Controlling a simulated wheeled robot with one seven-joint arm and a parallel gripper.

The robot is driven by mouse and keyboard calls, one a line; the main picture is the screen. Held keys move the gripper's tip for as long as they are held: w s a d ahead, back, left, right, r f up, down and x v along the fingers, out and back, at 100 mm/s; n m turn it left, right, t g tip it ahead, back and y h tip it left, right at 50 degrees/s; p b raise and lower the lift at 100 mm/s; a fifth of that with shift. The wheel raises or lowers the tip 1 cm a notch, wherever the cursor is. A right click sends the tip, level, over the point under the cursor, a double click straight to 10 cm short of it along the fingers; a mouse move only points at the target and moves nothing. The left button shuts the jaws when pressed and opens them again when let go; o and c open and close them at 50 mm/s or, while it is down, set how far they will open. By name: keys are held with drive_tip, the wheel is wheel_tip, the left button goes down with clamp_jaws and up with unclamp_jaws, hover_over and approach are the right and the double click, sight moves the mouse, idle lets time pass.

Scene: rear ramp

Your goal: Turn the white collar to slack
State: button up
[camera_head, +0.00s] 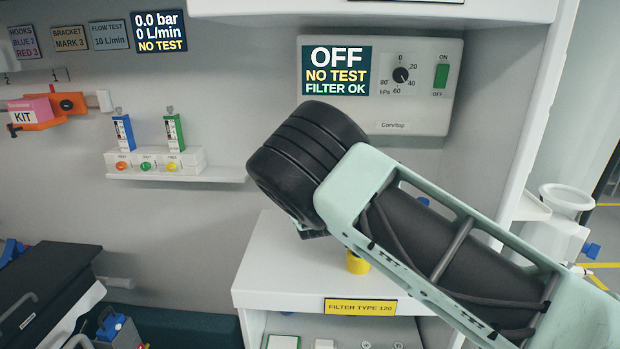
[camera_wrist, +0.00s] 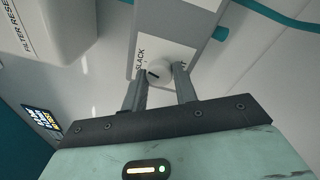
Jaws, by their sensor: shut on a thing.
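The white collar (camera_wrist: 159,75) is a small round knob on a grey plate (camera_wrist: 196,52) in the wrist view. It has a short dark mark on its face, on the left part. The word SLACK is on the plate left of it, and another label, partly hidden by a finger, is on the right. My gripper (camera_wrist: 161,70) has one finger on each side of the collar and is shut on it. In the head view my arm blocks this place, and I cannot see the collar there.
In the wrist view a teal tube (camera_wrist: 280,18) runs at upper right, and a pale housing marked FILTER RESE (camera_wrist: 62,25) is at upper left. In the head view a white cabinet (camera_head: 285,262) with a yellow part (camera_head: 357,263) is below my arm, and a control panel (camera_head: 420,112) is behind it.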

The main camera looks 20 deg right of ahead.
drive_tip(key=shift+f+n, duration=0.1)
drive_tip(key=shift+n, duration=0.2)
drive_tip(key=o, duration=1)
drive_tip(key=shift+c, duration=0.2)
drive_tip(key=shift+s, duration=0.1)
drive_tip(key=b+v, duration=0.3)
drive_tip(key=v, duration=1.4)
drive_tip(key=shift+s, duration=0.15)
